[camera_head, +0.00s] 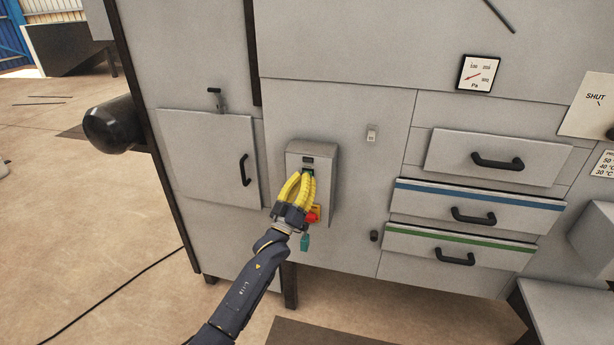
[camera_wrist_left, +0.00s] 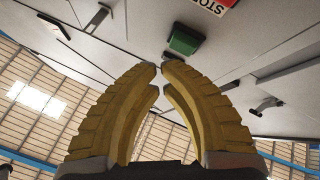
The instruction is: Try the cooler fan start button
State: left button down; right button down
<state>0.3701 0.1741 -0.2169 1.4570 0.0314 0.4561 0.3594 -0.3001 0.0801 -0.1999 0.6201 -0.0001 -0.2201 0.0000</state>
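A grey control box (camera_head: 318,160) stands out from the cabinet front. Near its top is a green button (camera_head: 309,172), partly hidden by my left fingertips; it also shows as a green block in the left wrist view (camera_wrist_left: 186,40). Lower on the box is a red button (camera_head: 311,217) on a yellow plate, partly covered by my gripper. My left gripper (camera_head: 304,176) has yellow fingers drawn together, with nothing between them. Its tips are at or just in front of the green button; I cannot tell if they touch. My right gripper is not in view.
A small switch (camera_head: 372,134) sits right of the box. A cabinet door (camera_head: 208,150) with a black handle is on the left. Several drawers (camera_head: 477,209) with black handles are on the right. A pressure gauge (camera_head: 478,74) is above them. Open floor lies at the left.

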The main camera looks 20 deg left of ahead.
pick_arm(q)
jog(key=shift+s, duration=2.35)
jog(key=shift+f, duration=0.1)
jog(key=s+f+n+g+y, duration=0.1)
jog(key=s+f+g, duration=0.3)
jog(key=f, duration=1.2)
jog(key=s+f+g+y, duration=0.2)
jog(key=s+f, duration=0.4)
jog(key=f, duration=1.1)
jog(key=s+f+g+y, duration=0.1)
jog(key=s+f+g, duration=0.2)
jog(key=s+f, duration=0.5)
jog(key=s+f+g, duration=0.2)
jog(key=s+f, duration=0.3)
jog(key=f, duration=0.7)
jog(key=s+a+f+m+g, duration=0.2)
jog(key=s+f+g, duration=0.3)
jog(key=s+f, duration=1.1)
jog(key=s+a+f+m+g+y, duration=0.1)
jog(key=s+f+m+g, duration=0.1)
jog(key=s, duration=1.1)
jog(key=s+a+f+m+g+y, duration=0.1)
jog(key=s+f+g, duration=0.3)
jog(key=s, duration=1)
jog(key=shift+a+f+m+g, duration=0.4)
jog(key=shift+a+f+m, duration=0.25)
jog(key=shift+f, duration=0.25)
